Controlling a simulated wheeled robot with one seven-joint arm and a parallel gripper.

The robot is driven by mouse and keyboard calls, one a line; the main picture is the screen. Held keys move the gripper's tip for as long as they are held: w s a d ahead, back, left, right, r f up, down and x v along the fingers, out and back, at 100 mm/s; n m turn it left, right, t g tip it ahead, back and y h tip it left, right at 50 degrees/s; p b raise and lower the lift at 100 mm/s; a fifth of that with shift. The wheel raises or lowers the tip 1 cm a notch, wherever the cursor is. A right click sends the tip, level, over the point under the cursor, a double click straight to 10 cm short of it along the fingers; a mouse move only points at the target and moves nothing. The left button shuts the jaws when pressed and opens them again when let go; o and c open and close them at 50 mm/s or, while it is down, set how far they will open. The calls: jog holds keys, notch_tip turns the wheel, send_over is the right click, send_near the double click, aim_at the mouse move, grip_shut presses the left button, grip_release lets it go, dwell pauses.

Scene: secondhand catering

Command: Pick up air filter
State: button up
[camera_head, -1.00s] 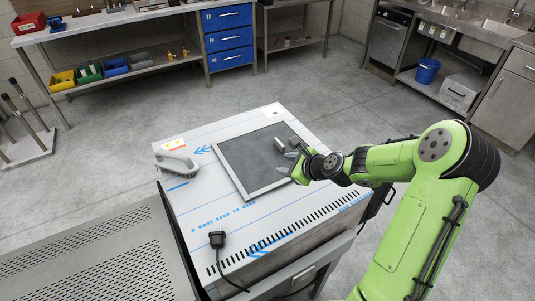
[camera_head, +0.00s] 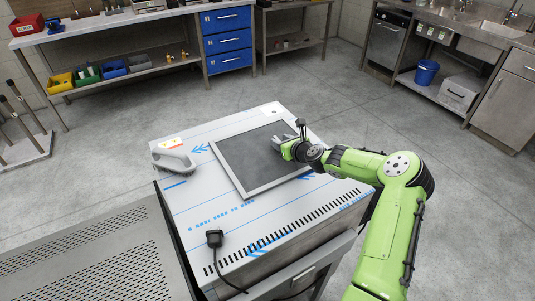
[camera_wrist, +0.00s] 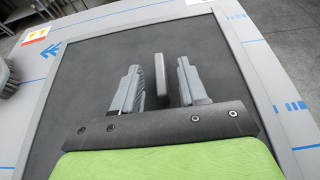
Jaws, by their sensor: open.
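The air filter (camera_head: 245,160) is a flat dark panel in a light grey frame, lying on top of the steel machine. It also shows in the wrist view (camera_wrist: 90,80), filling most of the picture. A short grey bar (camera_wrist: 174,80), which looks like its handle, stands on the panel. My gripper (camera_head: 281,143) is over the right half of the panel. In the wrist view my gripper (camera_wrist: 163,84) is open. The bar shows between its two fingers, nearer the right finger, with a gap on both sides. I cannot tell how far the fingertips reach down beside it.
A perforated panel (camera_head: 90,255) stands left. Benches line the back; the floor between is clear.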

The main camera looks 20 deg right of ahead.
jog(key=x, duration=0.2)
jog(key=shift+w+f, duration=0.2)
jog(key=shift+f, duration=0.05)
jog(key=shift+s+r, duration=0.1)
jog(key=shift+c, duration=0.7)
grip_shut()
jog(key=shift+r, duration=0.15)
